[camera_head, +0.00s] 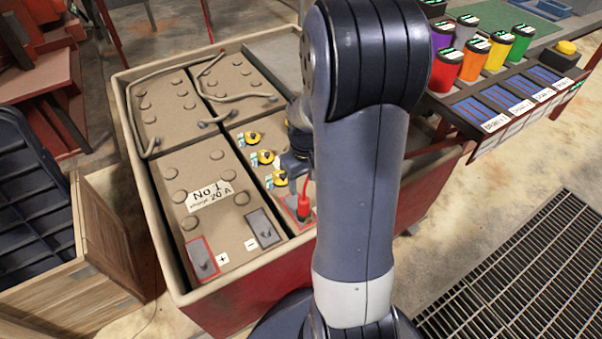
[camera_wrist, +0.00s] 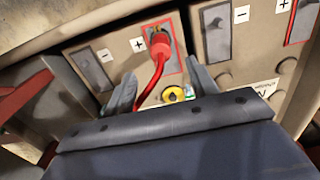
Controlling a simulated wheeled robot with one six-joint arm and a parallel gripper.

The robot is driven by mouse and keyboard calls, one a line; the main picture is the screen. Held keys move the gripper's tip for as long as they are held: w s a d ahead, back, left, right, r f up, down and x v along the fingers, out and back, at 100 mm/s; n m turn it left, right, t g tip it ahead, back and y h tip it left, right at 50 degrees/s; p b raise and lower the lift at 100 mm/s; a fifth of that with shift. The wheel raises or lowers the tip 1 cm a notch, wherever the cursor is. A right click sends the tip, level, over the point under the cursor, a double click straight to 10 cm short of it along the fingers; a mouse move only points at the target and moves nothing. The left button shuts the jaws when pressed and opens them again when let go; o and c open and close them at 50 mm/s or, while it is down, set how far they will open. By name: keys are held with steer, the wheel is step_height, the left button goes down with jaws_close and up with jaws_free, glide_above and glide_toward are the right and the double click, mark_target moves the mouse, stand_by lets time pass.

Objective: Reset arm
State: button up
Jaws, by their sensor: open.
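My gripper (camera_head: 297,170) is over the near middle of the battery tray, largely behind my own arm in the head view. In the wrist view its two fingers (camera_wrist: 163,90) stand apart, one on each side of a red cable (camera_wrist: 157,76). The cable's red plug (camera_wrist: 160,44) is at the red-framed plus terminal (camera_wrist: 171,62), beyond the fingertips. The red plug also shows just below my gripper in the head view (camera_head: 304,207). I see nothing held between the fingers.
The red-sided battery tray (camera_head: 225,316) holds tan batteries (camera_head: 190,165) with grey cables and several yellow caps (camera_head: 265,157). A bench with coloured cups (camera_head: 473,62) stands at the right. A wooden crate (camera_head: 110,235) is at the left. A floor grating (camera_head: 520,275) lies at the lower right.

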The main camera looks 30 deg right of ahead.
mark_target(305, 200)
step_height(305, 200, down, 11)
steer(key=b, duration=0.3)
steer(key=shift+r+b, duration=0.15)
steer(key=shift+b, duration=0.25)
steer(key=shift+r+p, duration=0.85)
steer(key=shift+r, duration=0.1)
steer(key=shift+r+p, duration=0.35)
steer(key=shift+r, duration=0.15)
steer(key=shift+f, duration=0.1)
